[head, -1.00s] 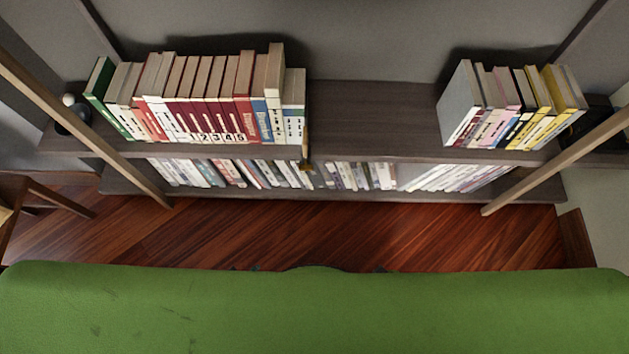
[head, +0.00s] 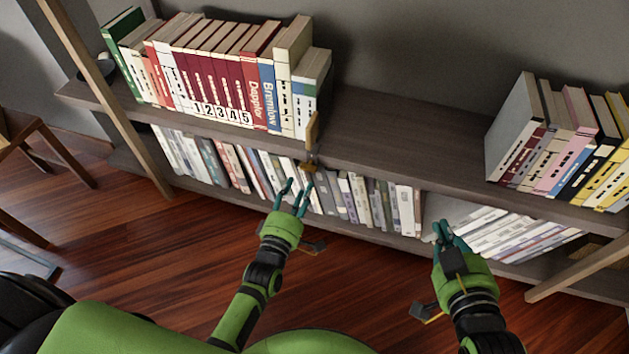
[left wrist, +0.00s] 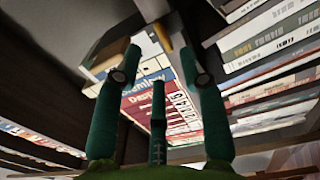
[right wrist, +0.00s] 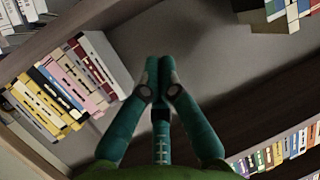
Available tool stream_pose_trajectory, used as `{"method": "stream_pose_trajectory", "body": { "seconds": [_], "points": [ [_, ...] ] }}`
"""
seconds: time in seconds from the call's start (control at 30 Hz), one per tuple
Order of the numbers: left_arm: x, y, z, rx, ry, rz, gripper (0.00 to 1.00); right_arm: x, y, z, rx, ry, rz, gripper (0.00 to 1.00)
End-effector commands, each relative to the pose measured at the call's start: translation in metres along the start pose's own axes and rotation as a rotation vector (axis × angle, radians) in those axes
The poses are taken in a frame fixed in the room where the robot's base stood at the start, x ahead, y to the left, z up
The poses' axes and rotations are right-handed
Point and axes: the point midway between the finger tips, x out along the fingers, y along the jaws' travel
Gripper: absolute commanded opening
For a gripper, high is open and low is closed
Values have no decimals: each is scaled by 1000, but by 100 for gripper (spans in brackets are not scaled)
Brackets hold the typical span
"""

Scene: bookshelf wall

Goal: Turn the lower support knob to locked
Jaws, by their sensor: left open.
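A brass-coloured upright piece (head: 312,132) stands at the front edge of the upper shelf, beside the right end of the left book row. A small brown-gold block (head: 308,167) sits just below it on the edge; I cannot tell which is the lower support knob or how it is turned. My left gripper (head: 291,194) is open and empty, below and in front of these parts. In the left wrist view a gold bar (left wrist: 162,37) shows beyond and between its fingertips. My right gripper (head: 441,232) is shut and empty, in front of the lower shelf, right of the knob area.
The upper shelf (head: 400,140) is bare between the left book row (head: 215,90) and the right books (head: 560,140). Lower books (head: 355,198) fill the shelf behind my grippers. Slanted wooden posts flank the shelves.

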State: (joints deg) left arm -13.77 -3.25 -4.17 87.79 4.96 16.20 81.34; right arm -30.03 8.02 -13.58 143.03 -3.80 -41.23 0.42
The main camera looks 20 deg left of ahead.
Motion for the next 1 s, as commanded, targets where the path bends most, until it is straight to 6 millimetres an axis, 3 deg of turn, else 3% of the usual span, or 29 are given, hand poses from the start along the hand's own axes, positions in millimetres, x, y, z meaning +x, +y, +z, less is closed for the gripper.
{"method": "stream_pose_trajectory", "body": {
  "seconds": [0.27, 0.6, 1.0],
  "points": [
    [28, -1, 0, 3, 0, -1, 41, -2, -11, -46, -11, 244, -22, 0],
    [59, -2, 0, 4, -1, -3, 41, -25, -26, -104, -20, 567, -55, 0],
    [67, -1, 0, 4, -1, -6, 41, -36, -29, -120, -21, 659, -64, 0]
  ]
}}
